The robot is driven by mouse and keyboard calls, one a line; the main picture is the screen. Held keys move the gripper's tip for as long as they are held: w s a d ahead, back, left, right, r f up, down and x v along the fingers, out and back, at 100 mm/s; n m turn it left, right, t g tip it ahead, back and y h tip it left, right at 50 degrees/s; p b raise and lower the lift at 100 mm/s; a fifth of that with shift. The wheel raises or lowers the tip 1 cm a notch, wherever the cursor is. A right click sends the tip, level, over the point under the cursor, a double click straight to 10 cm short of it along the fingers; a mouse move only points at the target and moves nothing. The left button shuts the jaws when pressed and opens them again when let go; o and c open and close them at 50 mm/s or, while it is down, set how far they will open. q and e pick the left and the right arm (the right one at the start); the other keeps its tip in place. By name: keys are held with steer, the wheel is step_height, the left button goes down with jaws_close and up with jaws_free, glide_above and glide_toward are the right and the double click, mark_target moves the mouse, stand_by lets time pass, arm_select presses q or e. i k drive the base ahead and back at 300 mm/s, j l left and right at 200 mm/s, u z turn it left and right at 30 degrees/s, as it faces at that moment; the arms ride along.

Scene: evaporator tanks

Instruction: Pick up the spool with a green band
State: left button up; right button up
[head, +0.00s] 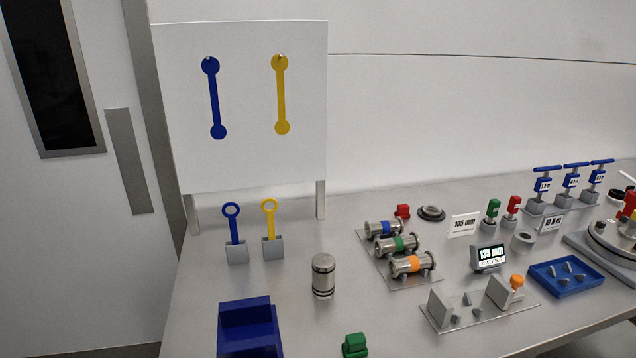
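The spool with a green band (397,244) is a metal cylinder with flanged ends. It lies on its side on a flat grey plate (367,243), in the middle of a row of 3 spools. The spool with a blue band (383,228) lies behind it and the spool with an orange band (412,264) lies in front of it. Neither of my grippers shows in the head view.
A metal cylinder (323,276) stands left of the spools. A blue bin (247,326) and a green block (355,346) are near the front. Bare table lies left of the plate.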

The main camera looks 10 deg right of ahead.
mark_target(412, 240)
steer(key=i+l+u, duration=0.15)
steer(key=l, duration=0.2)
steer(key=i+l+u, duration=0.15)
steer(key=l, duration=0.15)
steer(key=i+l+u, duration=0.2)
steer(key=l, duration=0.2)
steer(key=l+u, duration=0.15)
steer(key=l, duration=0.2)
steer(key=k+j+z, duration=0.15)
steer(key=j, duration=0.2)
steer(key=k+j+z, duration=0.15)
steer(key=k+j, duration=0.15)
steer(key=j, duration=0.2)
steer(key=i+l+u, duration=0.1)
steer(key=l, duration=0.2)
steer(key=i+l+u, duration=0.2)
steer(key=l, duration=0.35)
steer(key=i, duration=0.1)
